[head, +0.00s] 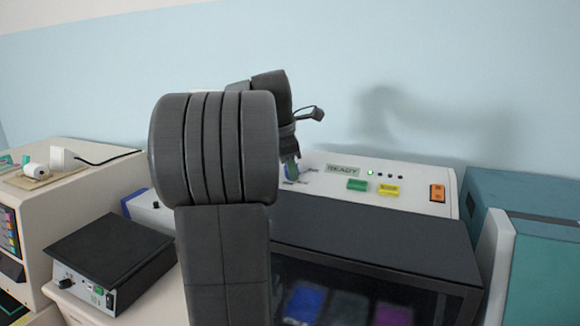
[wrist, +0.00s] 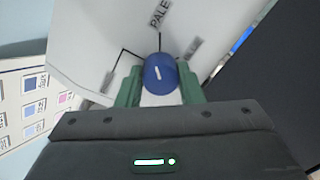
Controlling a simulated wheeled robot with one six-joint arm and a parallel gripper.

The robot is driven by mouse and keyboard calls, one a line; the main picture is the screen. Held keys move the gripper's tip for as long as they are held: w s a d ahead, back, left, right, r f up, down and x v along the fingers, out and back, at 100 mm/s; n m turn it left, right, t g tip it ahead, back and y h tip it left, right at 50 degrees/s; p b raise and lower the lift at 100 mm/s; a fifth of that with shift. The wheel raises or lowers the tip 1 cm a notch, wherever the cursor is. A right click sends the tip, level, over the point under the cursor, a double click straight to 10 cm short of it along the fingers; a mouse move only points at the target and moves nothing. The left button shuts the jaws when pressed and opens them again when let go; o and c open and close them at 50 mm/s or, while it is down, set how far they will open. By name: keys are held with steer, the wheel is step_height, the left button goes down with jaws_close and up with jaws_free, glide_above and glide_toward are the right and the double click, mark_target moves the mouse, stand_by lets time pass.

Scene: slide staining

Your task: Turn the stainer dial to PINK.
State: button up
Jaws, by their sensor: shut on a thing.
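The stainer dial (wrist: 160,80) is a round blue knob with a short white pointer mark, in the middle of the wrist view. Other labels around the dial are blurred or partly covered, and I cannot read PINK. In the head view the stainer panel (head: 322,168) stands behind my arm; my gripper (head: 291,170) and the dial are small and partly hidden there.
The stainer has a READY display (head: 343,170), a green button (head: 357,185), a yellow button (head: 388,190) and an orange switch (head: 437,193). A black-topped box (head: 110,250) stands left, a teal unit (head: 535,225) right. A swatch chart (wrist: 30,105) shows left in the wrist view.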

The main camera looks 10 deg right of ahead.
steer(key=m, duration=0.7)
steer(key=shift+r, duration=0.1)
steer(key=m, duration=0.4)
steer(key=shift+d, duration=0.1)
steer(key=m, duration=0.3)
steer(key=shift+m+y, duration=0.3)
steer(key=m, duration=0.6)
steer(key=shift+t, duration=0.3)
steer(key=m, duration=0.6)
steer(key=shift+m, duration=0.3)
steer(key=shift+r, duration=0.1)
steer(key=o, duration=0.7)
steer(key=shift+s, duration=0.1)
